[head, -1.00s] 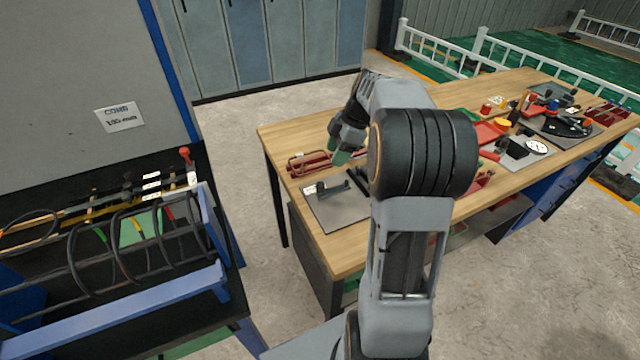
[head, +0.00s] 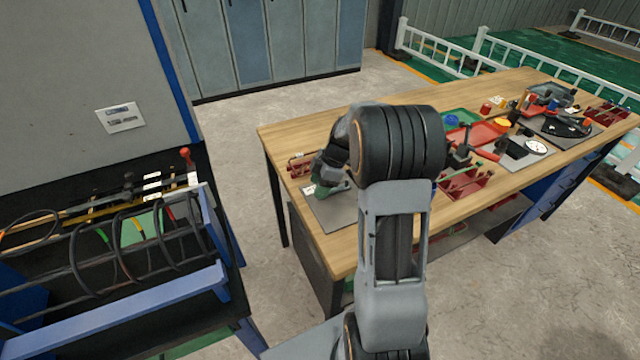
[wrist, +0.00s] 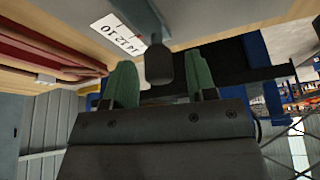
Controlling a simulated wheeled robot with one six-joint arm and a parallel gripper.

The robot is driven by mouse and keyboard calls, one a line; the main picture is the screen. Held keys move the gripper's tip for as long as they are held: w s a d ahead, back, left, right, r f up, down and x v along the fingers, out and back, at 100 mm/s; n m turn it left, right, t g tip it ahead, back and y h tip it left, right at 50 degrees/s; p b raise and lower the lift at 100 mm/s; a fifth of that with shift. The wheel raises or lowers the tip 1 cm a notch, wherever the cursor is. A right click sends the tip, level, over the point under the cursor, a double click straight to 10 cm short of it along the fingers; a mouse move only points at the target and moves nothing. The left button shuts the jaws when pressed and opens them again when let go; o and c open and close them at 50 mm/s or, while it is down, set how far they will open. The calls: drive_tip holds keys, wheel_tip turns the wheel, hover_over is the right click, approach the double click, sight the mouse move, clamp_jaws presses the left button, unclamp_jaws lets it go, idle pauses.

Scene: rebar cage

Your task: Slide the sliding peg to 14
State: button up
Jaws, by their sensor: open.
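The sliding peg (wrist: 158,66), a dark knob, sits in the wrist view between the green fingertips of my gripper (wrist: 161,82). My gripper is open, with a narrow gap on each side of the knob. The peg's exact mark cannot be read. In the head view my gripper (head: 330,190) is low over the grey plate (head: 332,213) at the bench's near left end, hiding the peg and most of the rail.
A red rack (head: 300,166) stands just behind the plate on the wooden bench (head: 290,130). Further right are a red holder (head: 466,184), a red tray (head: 475,132) and a round dial (head: 536,147). A blue-framed cable stand (head: 120,305) is at left, with open floor between.

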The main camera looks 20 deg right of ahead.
clamp_jaws()
idle(0.4)
